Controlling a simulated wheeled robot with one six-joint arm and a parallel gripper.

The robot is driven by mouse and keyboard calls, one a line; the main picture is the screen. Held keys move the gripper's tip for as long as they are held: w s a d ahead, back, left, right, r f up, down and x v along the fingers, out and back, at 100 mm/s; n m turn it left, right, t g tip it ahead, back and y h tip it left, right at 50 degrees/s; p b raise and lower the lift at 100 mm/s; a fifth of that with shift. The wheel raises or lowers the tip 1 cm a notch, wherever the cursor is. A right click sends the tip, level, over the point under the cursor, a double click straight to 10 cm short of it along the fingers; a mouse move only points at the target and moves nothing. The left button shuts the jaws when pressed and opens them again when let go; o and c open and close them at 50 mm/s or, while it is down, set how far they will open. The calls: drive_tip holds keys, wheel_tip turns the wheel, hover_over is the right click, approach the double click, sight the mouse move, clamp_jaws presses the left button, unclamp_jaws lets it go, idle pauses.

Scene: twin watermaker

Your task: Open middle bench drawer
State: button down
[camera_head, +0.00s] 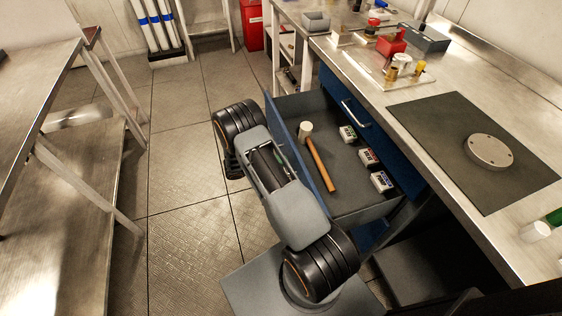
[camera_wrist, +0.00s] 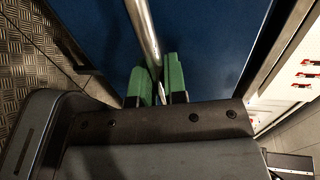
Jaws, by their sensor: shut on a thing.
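The open drawer (camera_head: 345,206) stands well out from the blue bench front in the head view. It holds a mallet with a wooden handle (camera_head: 320,165) and several small labelled boxes (camera_head: 368,157). In the wrist view, my gripper (camera_wrist: 158,82) has green fingers shut on a metal bar handle (camera_wrist: 142,30) in front of a blue drawer face (camera_wrist: 215,40). Another drawer with a silver handle (camera_head: 355,114) is shut above the open one.
The steel bench top (camera_head: 355,75) carries a dark mat (camera_head: 470,140) with a round metal disc (camera_head: 489,152) and a red box (camera_head: 391,45). A steel table (camera_head: 50,70) stands at the left. Tiled floor (camera_head: 180,170) lies clear between them.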

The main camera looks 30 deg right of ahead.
drive_tip(key=c, duration=1.2)
unclamp_jaws()
drive_tip(key=shift+a, duration=0.1)
drive_tip(key=v, duration=1.3)
drive_tip(key=shift+a, duration=0.35)
